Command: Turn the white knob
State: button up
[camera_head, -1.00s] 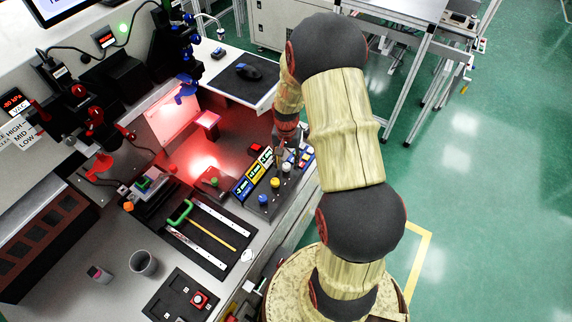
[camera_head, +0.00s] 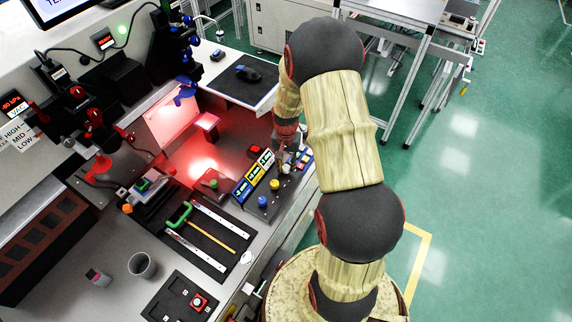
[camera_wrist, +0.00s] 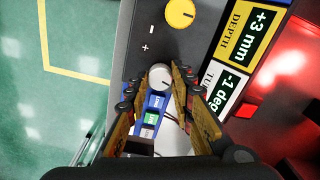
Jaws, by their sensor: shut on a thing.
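The white knob (camera_wrist: 160,77) sits on the dark control panel (camera_wrist: 140,40), between my two fingers in the wrist view. My gripper (camera_wrist: 159,72) is shut on it, with one fingertip at each side. In the head view my gripper (camera_head: 284,152) is over the far end of the panel, and the white knob (camera_head: 286,168) shows just below it. The yellow knob (camera_wrist: 180,13) is beside it, and the blue knob (camera_head: 262,201) is further along the row. The knob's pointer mark is hard to make out.
Labels reading "+3 mm DEPTH" (camera_wrist: 250,30) and "-1 deg" (camera_wrist: 231,90) lie along the panel. Several coloured buttons (camera_wrist: 152,118) are under my fingers. A red-lit plate (camera_head: 203,165), a tool tray (camera_head: 222,225) and a cup (camera_head: 142,265) are on the bench. Green floor is open at right.

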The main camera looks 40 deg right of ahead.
aim_at(286, 167)
grip_shut()
jog(key=shift+n+p, duration=0.4)
jog(key=shift+p, duration=0.05)
jog(key=o, duration=0.8)
grip_release()
jog(key=shift+o, duration=0.2)
jog(key=shift+r, duration=0.1)
notch_tip(286, 167, up, 12)
